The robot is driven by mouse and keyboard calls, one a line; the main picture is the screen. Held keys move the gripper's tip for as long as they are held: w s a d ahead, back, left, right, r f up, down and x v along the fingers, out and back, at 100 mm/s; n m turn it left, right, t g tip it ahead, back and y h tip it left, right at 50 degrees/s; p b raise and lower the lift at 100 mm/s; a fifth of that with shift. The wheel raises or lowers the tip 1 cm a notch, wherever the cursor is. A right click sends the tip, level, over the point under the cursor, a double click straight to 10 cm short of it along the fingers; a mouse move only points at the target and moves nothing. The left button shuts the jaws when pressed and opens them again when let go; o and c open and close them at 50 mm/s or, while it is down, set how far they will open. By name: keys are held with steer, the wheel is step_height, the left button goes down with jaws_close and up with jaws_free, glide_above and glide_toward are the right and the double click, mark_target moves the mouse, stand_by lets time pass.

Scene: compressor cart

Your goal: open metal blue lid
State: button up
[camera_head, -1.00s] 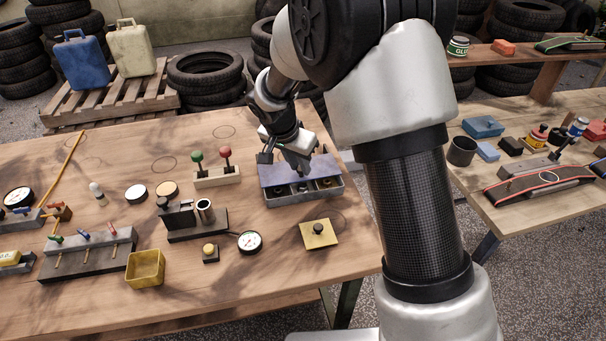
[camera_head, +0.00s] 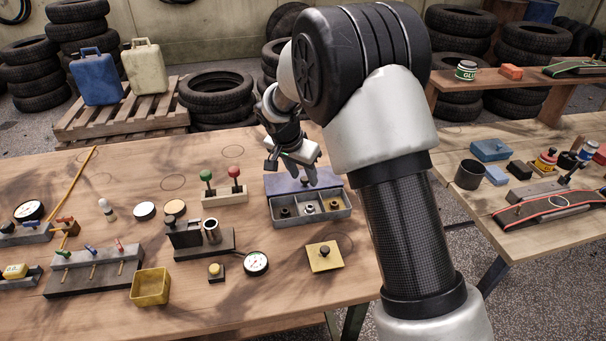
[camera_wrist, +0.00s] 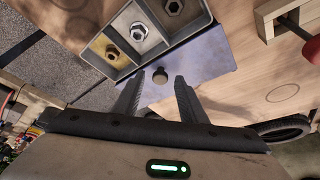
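The blue-grey metal lid (camera_head: 284,184) lies along the back edge of the grey three-compartment box (camera_head: 318,217), leaving the compartments uncovered. The lid has a dark round knob, which in the wrist view (camera_wrist: 159,76) shows just beyond and between my fingertips. The lid (camera_wrist: 205,58) borders the box (camera_wrist: 112,68) there, and whether it is tilted is unclear. My gripper (camera_head: 300,168) is above the lid. Its two fingers (camera_wrist: 159,82) are apart, with visible gaps on both sides of the knob. Metal nuts sit in the compartments.
A block with green and red levers (camera_head: 224,197) stands left of the box. A yellow plate with a knob (camera_head: 325,256) lies in front of it. Gauges and a yellow bin (camera_head: 150,287) are farther left. Bare table lies behind the levers.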

steer(key=p+v, duration=0.2)
steer(key=v, duration=1.5)
steer(key=shift+s, duration=0.2)
steer(key=shift+a+r, duration=0.1)
steer(key=shift+r, duration=0.05)
steer(key=s+d+r+n+y, duration=0.1)
steer(key=s+d+r+n, duration=0.1)
steer(key=s+d+r, duration=0.7)
steer(key=s+d+f+n+t+y, duration=0.15)
steer(key=s+d, duration=0.25)
steer(key=s, duration=0.6)
steer(key=s+d+f+n+t, duration=0.1)
steer(key=s+d+n, duration=0.25)
steer(key=s, duration=0.65)
step_height(320, 180, up, 14)
steer(key=p, duration=1.4)
steer(key=shift+w, duration=0.3)
steer(key=shift+d+f+g, duration=0.1)
steer(key=shift+g, duration=0.15)
